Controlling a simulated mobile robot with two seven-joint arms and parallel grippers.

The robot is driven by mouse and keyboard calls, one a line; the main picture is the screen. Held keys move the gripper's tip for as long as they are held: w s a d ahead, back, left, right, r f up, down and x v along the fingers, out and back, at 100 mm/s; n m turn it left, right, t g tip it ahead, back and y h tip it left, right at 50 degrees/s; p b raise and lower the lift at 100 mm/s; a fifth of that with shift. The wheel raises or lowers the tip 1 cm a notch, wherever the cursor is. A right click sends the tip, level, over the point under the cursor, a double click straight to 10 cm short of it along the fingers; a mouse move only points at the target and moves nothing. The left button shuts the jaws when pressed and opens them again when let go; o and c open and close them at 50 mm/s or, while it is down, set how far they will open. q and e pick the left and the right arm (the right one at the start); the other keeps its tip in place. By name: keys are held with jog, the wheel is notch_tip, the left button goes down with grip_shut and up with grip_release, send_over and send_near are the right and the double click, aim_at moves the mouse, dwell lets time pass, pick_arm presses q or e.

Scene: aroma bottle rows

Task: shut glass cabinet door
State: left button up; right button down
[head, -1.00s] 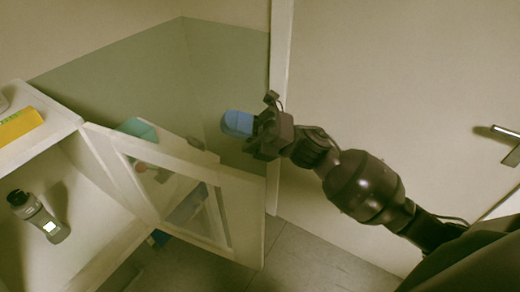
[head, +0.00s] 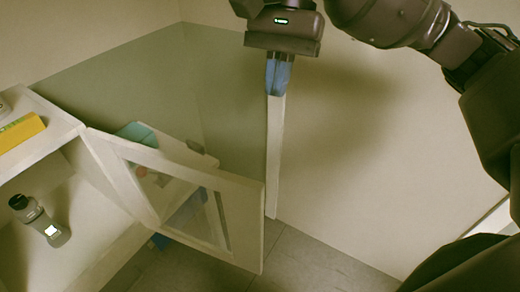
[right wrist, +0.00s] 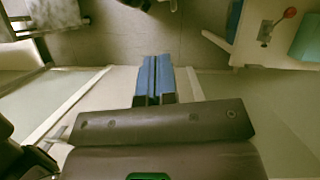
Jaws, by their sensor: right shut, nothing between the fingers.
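The cabinet door (head: 247,215), a white frame around a glass pane (head: 205,210), stands open in the head view. It swings out to the right from the white cabinet (head: 105,258) at the left. My right gripper (head: 278,92) is above and beyond the door's free edge, pointing down. It is shut and empty, and I see no contact with the door. Its blue fingers (right wrist: 155,60) lie together in the right wrist view. I cannot surely make out the door in that view. My left gripper is not in view.
A yellow box (head: 21,132) lies on top. Behind the door is a teal item (head: 133,131), partly hidden. A pale wall and a larger door surface stand behind my right arm. Grey floor (head: 295,258) is clear right of the cabinet door.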

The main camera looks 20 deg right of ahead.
jog(key=s+a+f+p, duration=0.2)
jog(key=s+a+f, duration=0.3)
jog(key=f, duration=0.4)
jog(key=shift+s, duration=0.3)
jog(key=shift+a+f, duration=0.1)
dwell(0.4)
